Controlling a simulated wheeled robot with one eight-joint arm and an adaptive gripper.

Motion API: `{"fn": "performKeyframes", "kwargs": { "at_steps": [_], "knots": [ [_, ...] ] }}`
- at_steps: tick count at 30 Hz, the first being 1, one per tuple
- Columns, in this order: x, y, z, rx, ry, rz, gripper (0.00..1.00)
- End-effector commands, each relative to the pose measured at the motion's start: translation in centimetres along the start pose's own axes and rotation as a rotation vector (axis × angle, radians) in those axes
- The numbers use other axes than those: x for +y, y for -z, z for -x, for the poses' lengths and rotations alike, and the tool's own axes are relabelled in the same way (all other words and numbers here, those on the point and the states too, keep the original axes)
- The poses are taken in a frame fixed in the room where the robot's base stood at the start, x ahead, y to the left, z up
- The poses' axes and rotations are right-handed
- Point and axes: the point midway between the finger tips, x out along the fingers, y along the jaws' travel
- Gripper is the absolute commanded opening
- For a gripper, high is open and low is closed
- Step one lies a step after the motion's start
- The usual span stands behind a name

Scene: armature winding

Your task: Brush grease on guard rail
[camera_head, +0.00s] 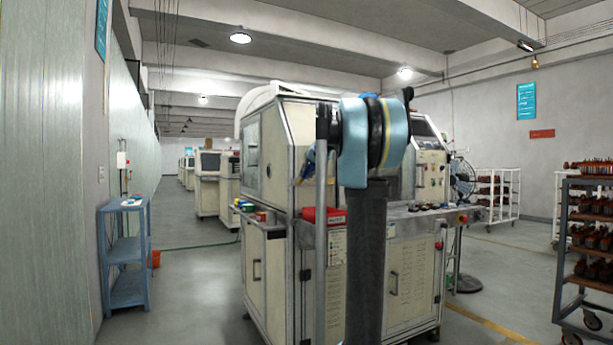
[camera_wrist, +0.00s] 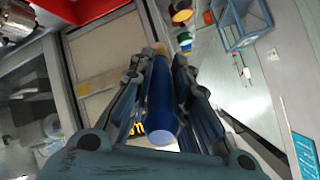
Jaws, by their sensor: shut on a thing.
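In the wrist view my gripper (camera_wrist: 160,75) is shut around a dark blue cylindrical handle (camera_wrist: 162,108) with a tan end pointing away from the palm. This looks like the grease brush; its bristles are not clear. In the head view my arm hides much of the gripper, and a small blue part of the held brush (camera_head: 309,164) shows left of the arm, in front of the cream winding machine (camera_head: 289,140). I cannot clearly make out the guard rail or any grease on it. The held brush touches nothing that I can make out.
A red bin (camera_head: 335,215) sits on the machine's ledge, with small coloured containers (camera_head: 244,205) to its left. A blue shelf (camera_head: 128,252) stands by the left wall. A dark rack of parts (camera_head: 563,250) stands at right. The left aisle floor is open.

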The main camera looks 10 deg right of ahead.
Motion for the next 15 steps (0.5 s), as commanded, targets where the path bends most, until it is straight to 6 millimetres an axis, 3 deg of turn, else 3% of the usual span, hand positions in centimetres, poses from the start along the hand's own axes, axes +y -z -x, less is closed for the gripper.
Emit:
{"fn": "performKeyframes", "kwargs": {
  "at_steps": [15],
  "knots": [
    [1.0,-1.3,2.4,0.000,-0.001,0.000,0.00]
  ]
}}
